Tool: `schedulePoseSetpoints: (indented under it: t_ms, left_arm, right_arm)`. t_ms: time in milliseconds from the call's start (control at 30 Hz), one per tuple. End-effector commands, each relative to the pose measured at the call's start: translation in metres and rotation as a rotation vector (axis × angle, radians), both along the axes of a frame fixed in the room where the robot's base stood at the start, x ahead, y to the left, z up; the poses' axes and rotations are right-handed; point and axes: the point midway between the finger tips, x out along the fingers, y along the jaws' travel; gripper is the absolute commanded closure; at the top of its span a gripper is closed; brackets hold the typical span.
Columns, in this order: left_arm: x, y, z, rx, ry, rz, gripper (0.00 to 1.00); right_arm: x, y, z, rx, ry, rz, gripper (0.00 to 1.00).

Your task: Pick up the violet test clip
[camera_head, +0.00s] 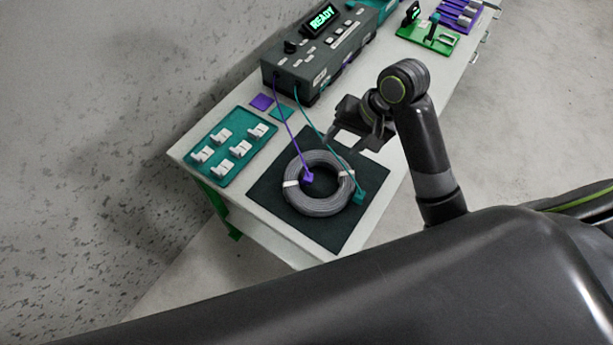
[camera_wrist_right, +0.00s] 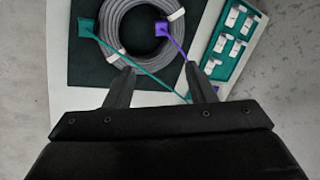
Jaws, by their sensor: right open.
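The violet test clip (camera_head: 308,177) lies at the inner edge of the grey cable coil (camera_head: 322,207), with its violet lead running up to the dark test device. It also shows in the right wrist view (camera_wrist_right: 161,29), on the coil's ring. The teal clip (camera_head: 359,197) lies at the coil's right edge; in the wrist view it is left of the coil (camera_wrist_right: 86,28). My right gripper (camera_head: 333,138) is above the table between the coil and the device. Its two fingers (camera_wrist_right: 160,75) are spread and empty, apart from the violet clip. My left gripper is not visible.
The coil rests on a dark mat (camera_head: 267,190). A teal tray with several white connectors (camera_head: 221,163) lies left of it. The test device (camera_head: 305,62) reads READY. The teal lead crosses near my right fingers. A green board (camera_head: 428,40) is at the far end.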

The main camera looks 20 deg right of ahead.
Motion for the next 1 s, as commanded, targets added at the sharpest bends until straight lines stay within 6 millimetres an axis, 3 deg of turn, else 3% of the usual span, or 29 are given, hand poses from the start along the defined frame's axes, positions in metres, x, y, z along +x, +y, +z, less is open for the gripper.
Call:
schedulePoseSetpoints:
  t_ms: [200, 600, 1000]
  left_arm:
    - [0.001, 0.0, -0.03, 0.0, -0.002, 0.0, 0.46]
    - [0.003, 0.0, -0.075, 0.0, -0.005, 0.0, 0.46]
    - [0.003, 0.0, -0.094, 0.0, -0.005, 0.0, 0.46]
  right_arm:
    - [0.006, 0.013, -0.038, 0.004, 0.001, 0.0, 0.5]
    - [0.016, 0.033, -0.09, 0.002, -0.002, 0.001, 0.5]
    - [0.021, 0.043, -0.112, 0.0, -0.002, 0.001, 0.5]
